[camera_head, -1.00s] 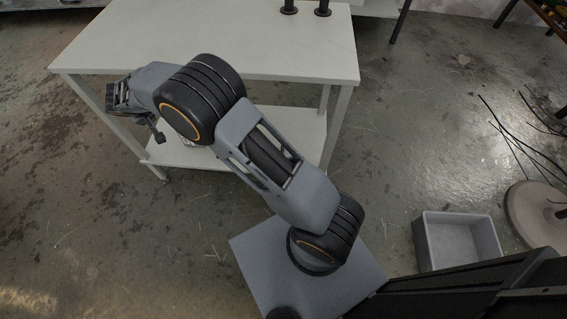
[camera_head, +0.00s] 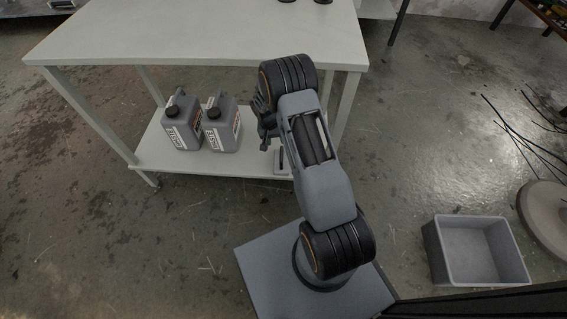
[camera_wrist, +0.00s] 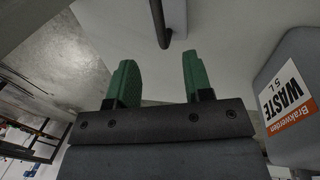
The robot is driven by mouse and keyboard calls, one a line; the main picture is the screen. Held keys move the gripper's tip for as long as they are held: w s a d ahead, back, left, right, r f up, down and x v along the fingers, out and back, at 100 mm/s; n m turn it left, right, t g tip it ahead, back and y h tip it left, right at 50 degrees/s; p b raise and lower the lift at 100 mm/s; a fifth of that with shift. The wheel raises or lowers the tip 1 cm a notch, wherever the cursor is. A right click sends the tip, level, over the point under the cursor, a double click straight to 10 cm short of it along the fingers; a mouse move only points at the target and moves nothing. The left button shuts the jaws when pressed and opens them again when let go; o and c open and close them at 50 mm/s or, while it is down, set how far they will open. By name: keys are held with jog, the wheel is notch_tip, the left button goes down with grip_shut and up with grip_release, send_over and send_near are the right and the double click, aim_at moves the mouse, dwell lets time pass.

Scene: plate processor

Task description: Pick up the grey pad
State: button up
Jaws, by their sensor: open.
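Two grey waste canisters (camera_head: 183,124) (camera_head: 222,126) stand on the lower shelf (camera_head: 190,165), left of my arm. One canister (camera_wrist: 291,100) is close on the right in the wrist view. A dark rod (camera_wrist: 158,20) is ahead. A grey bin (camera_head: 478,250) stands on the floor at right.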

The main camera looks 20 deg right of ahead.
aim_at(281, 154)
jog(key=f+b, duration=0.1)
jog(key=f, duration=0.3)
jog(key=d+f+b, duration=0.1)
jog(key=f+b, duration=0.1)
jog(key=f, duration=0.2)
jog(key=s+d+f+b, duration=0.1)
jog(key=f, duration=0.4)
jog(key=shift+s+d, duration=0.1)
jog(key=shift+d, duration=0.1)
jog(key=shift+r, duration=0.1)
jog(key=shift+c, duration=0.4)
grip_shut()
